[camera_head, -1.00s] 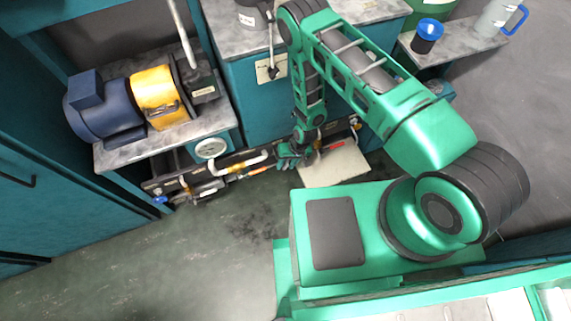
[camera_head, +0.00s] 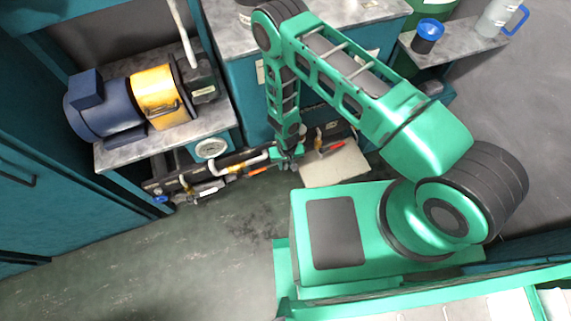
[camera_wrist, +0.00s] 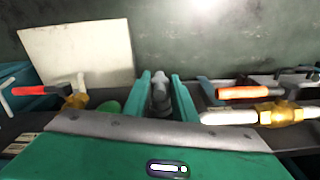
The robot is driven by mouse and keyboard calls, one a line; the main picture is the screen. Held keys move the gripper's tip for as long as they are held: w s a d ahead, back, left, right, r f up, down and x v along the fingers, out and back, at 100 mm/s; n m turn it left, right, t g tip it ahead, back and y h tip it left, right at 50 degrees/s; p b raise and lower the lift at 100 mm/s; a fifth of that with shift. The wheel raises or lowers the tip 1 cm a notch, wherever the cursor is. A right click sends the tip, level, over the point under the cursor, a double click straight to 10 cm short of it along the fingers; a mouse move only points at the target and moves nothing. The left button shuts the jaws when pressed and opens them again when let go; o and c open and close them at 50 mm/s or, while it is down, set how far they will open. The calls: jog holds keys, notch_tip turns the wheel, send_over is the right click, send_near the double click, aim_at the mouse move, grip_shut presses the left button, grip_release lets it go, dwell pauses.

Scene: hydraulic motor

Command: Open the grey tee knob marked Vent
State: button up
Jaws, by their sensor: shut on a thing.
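The grey tee knob (camera_wrist: 160,92) shows in the wrist view between the two green fingers of my gripper (camera_wrist: 162,88). My gripper is shut on it, with a finger on each side. The knob's Vent marking cannot be read here. In the head view my gripper (camera_head: 287,160) is low at the front of the teal bench, at the pipe row, and the knob is hidden there by the gripper and arm.
A red-handled brass valve (camera_wrist: 75,98) is left of my gripper in the wrist view, and an orange-handled brass valve (camera_wrist: 280,113) with a white pipe is right. A pale board (camera_wrist: 80,52) lies beyond. A round gauge (camera_head: 211,148) and blue-yellow motor (camera_head: 125,105) stand left.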

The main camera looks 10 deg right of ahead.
aim_at(285, 166)
jog(key=shift+a, duration=0.15)
jog(key=o, duration=0.8)
jog(key=shift+o, duration=0.2)
jog(key=r, duration=1)
jog(key=shift+s+r, duration=0.3)
jog(key=shift+r, duration=0.05)
jog(key=shift+s, duration=0.1)
